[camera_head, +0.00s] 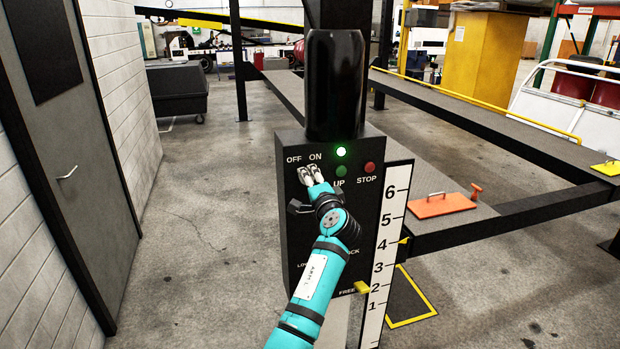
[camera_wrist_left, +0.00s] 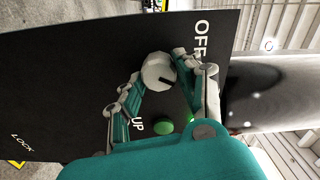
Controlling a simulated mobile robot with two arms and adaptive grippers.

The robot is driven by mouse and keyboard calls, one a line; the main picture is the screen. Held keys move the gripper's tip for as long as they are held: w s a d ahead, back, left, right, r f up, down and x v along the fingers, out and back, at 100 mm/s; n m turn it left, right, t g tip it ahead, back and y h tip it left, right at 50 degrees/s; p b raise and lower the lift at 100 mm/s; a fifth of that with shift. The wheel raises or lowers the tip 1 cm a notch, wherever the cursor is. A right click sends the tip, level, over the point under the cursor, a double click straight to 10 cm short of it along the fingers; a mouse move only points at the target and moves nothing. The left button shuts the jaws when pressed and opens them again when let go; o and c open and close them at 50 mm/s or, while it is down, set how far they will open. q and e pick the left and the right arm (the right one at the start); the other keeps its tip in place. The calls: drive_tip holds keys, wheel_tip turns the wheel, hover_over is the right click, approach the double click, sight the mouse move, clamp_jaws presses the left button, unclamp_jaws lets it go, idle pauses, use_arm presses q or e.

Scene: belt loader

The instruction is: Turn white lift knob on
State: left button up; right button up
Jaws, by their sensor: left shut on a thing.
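The white lift knob (camera_wrist_left: 157,70) is on the face of the black control box (camera_head: 292,240), below the OFF and ON labels. My left gripper (camera_head: 311,177) is at the knob, with its fingers on either side and shut on it. In the left wrist view the knob's dark pointer mark slants toward the lower right. The head view hides most of the knob behind the fingers. A green lamp (camera_head: 341,152) above the UP button glows brightly. My right gripper is not in view.
A green UP button (camera_head: 341,171) and a red STOP button (camera_head: 370,168) sit right of the gripper. A numbered scale (camera_head: 390,215) runs down the box's right side. An orange plate (camera_head: 442,205) lies on the lift runway. A grey door (camera_head: 75,140) stands left, with clear floor between.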

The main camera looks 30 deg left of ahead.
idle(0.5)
use_arm(q)
drive_tip(key=o, duration=1.1)
drive_tip(key=shift+o, duration=0.2)
drive_tip(key=v, duration=1.2)
drive_tip(key=shift+w, duration=0.1)
